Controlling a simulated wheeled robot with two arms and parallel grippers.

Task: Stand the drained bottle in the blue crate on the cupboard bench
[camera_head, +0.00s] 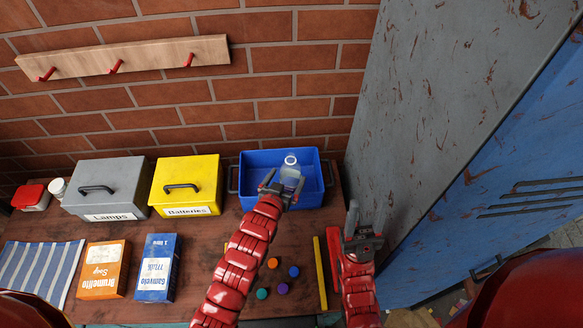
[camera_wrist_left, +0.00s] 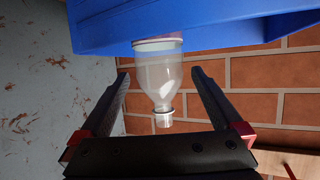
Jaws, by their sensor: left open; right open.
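The clear bottle (camera_head: 290,170) with a pale cap stands upright inside the blue crate (camera_head: 312,194), near its middle. In the left wrist view, which is upside down, the bottle (camera_wrist_left: 158,75) has its neck and cap pointing down the picture, and its base is hidden by the blue crate (camera_wrist_left: 200,28). My left gripper (camera_head: 284,181) is open at the crate's front, with a finger on each side of the bottle and gaps between. Its fingers also show in the left wrist view (camera_wrist_left: 160,76). My right gripper (camera_head: 367,218) is open and empty, right of the crate.
A yellow Batteries box (camera_head: 187,190) and grey Lamps box (camera_head: 105,191) stand left of the crate. A grey cupboard side (camera_head: 425,110) rises close on the right.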

